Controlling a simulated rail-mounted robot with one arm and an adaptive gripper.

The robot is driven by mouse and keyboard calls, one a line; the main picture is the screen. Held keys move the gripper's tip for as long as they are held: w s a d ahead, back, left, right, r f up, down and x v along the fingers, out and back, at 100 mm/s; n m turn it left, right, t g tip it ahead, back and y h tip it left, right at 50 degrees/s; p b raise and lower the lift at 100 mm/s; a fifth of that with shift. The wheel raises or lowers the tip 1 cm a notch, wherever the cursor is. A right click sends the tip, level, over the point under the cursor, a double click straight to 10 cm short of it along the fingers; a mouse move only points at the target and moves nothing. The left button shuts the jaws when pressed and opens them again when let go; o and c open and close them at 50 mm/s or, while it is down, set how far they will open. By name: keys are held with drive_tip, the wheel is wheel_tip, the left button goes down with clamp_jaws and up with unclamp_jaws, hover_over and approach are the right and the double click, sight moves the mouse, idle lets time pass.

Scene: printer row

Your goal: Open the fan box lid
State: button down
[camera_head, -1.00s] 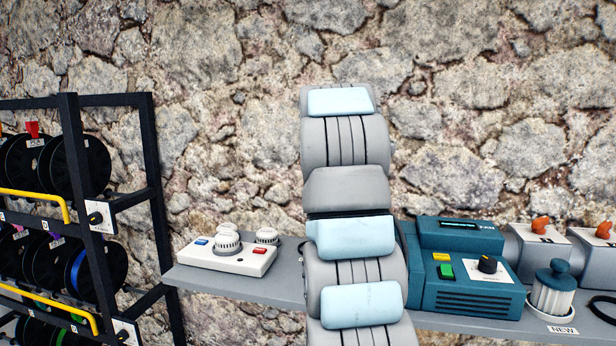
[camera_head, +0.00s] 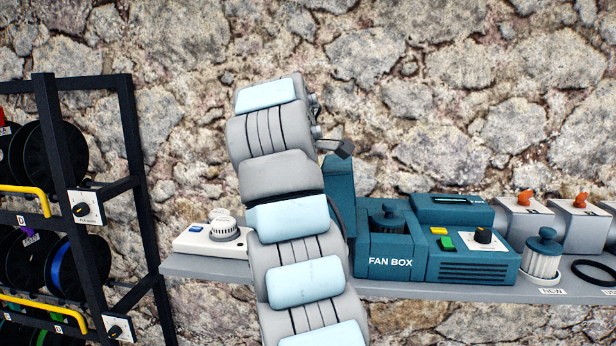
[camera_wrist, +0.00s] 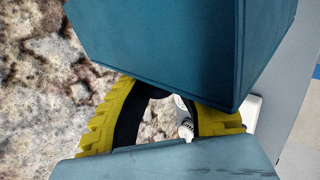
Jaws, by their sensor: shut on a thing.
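The teal fan box (camera_head: 390,262) stands on the shelf with its name on the front. Its lid (camera_head: 338,185) stands upright at the box's left side, partly behind my arm, so the top is open. A dark teal knobbed part (camera_head: 388,217) shows inside. My gripper (camera_head: 342,148) is at the lid's upper edge, mostly hidden by my arm. In the wrist view, my gripper's yellow-and-black fingers (camera_wrist: 160,94) are against a large teal panel, seemingly the lid (camera_wrist: 165,45). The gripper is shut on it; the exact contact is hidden.
A teal control unit (camera_head: 472,258) adjoins the box on the right. A white ribbed canister (camera_head: 542,258) stands farther right. A white panel with a knob (camera_head: 212,238) is on the left of the shelf, near a black spool rack (camera_head: 60,180). A stone wall is behind.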

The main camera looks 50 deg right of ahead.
drive_tip(key=c, duration=0.8)
unclamp_jaws()
drive_tip(key=shift+a, duration=0.1)
drive_tip(key=shift+a+r, duration=0.4)
drive_tip(key=shift+a, duration=0.05)
drive_tip(key=shift+s+a, duration=0.7)
drive_tip(key=shift+a, duration=1.15)
drive_tip(key=shift+s+a, duration=0.75)
drive_tip(key=shift+a, duration=1.1)
drive_tip(key=shift+s+a, duration=0.7)
drive_tip(key=shift+a, duration=1.15)
